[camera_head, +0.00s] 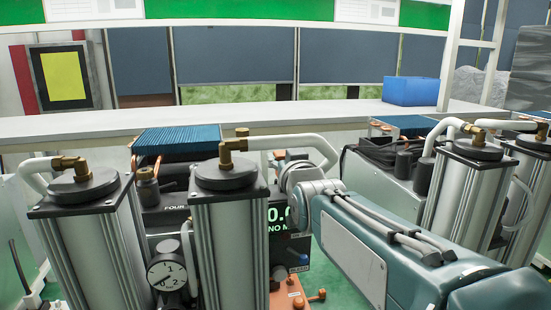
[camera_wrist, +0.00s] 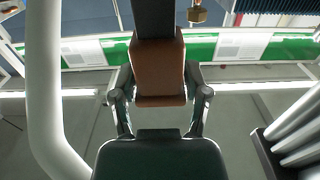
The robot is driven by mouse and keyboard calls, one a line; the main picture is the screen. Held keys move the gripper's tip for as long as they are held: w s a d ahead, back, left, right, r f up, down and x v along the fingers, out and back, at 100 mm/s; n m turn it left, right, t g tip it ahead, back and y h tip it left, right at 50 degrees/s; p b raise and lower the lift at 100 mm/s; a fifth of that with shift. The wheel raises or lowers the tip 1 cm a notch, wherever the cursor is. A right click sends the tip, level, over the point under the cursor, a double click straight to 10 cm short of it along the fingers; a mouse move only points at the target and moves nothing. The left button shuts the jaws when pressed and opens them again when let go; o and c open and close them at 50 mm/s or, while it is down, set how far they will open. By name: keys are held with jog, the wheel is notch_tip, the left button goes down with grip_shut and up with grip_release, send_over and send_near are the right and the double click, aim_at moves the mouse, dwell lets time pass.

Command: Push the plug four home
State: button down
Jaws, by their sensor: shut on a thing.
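My gripper (camera_wrist: 159,80) shows in the wrist view, its fingers on both sides of an orange-brown block (camera_wrist: 158,66), which looks like the plug. It is shut on this block. A dark part lies beyond the block, in line with it; whether they touch or the block is seated cannot be told.
A second column (camera_head: 88,235), a pressure gauge (camera_head: 168,274) and a green display (camera_head: 276,218) crowd the left unit. Orange fittings (camera_head: 318,295) lie low beside it. More columns (camera_head: 466,200) stand right. A blue bin (camera_head: 410,91) sits on the back bench. A pale hose (camera_wrist: 45,90) passes left in the wrist view.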

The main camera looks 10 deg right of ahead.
jog(key=shift+f, duration=1.8)
jog(key=shift+c, duration=1.2)
grip_release()
jog(key=shift+s+r, duration=0.1)
jog(key=shift+s, duration=0.25)
jog(key=s, duration=1.1)
jog(key=shift+s, duration=0.15)
